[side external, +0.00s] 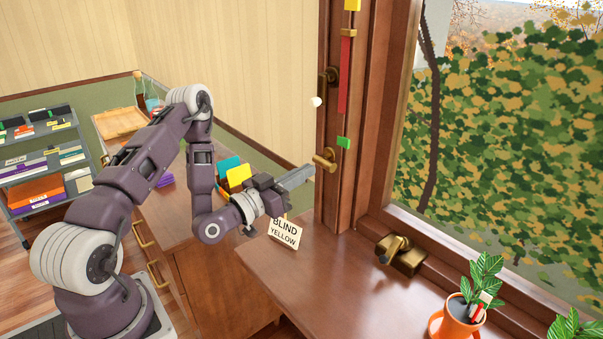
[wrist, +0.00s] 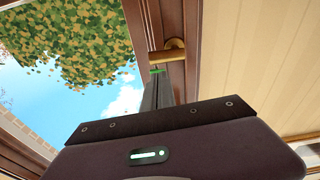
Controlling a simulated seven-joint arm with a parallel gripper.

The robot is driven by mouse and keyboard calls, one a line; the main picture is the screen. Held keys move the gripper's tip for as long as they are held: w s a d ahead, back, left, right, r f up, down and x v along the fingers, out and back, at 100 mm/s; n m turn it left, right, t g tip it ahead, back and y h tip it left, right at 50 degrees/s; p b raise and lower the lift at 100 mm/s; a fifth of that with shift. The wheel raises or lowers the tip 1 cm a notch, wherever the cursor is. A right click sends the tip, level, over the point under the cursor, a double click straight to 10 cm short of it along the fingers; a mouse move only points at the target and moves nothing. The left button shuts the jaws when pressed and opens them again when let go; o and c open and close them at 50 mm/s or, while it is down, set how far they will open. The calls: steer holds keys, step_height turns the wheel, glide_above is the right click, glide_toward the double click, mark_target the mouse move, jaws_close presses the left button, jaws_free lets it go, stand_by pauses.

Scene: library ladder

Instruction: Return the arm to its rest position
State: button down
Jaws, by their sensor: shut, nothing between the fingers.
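My arm reaches across from the lower left in the side external view. My gripper (side external: 308,173) is shut and empty, pointing right at the wooden window frame. Its tips are close to a brass handle (side external: 325,160) on the frame; I cannot tell whether they touch. In the wrist view the shut fingers (wrist: 160,85) point up toward the brass handle (wrist: 167,53). A small green piece shows by the fingertips there.
A "BLIND YELLOW" card (side external: 285,233) stands on the desk just below my gripper. A brass window latch (side external: 402,255) and a potted plant (side external: 459,318) are at the right. A red strip (side external: 344,75) with yellow and green pieces runs up the frame. A shelf cart (side external: 45,165) stands left.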

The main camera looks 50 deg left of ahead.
steer(key=shift+s, duration=0.5)
steer(key=d+r+m+g+h, duration=0.2)
steer(key=d+r+m+g, duration=0.1)
steer(key=d+m+g, duration=0.35)
steer(key=s+d+r+n+g, duration=0.1)
steer(key=s+r+g, duration=0.1)
steer(key=s, duration=0.7)
steer(key=s+d+r+n+g+y, duration=0.1)
steer(key=s+d+r+n+g, duration=0.1)
steer(key=s, duration=0.8)
steer(key=s+d+r+n+g, duration=0.1)
steer(key=s+r+n+g, duration=0.1)
steer(key=s, duration=0.7)
steer(key=shift+s+d+r+g+y, duration=0.15)
steer(key=shift+d+r+g+y, duration=0.15)
steer(key=shift+r+g, duration=0.55)
steer(key=shift+r, duration=0.1)
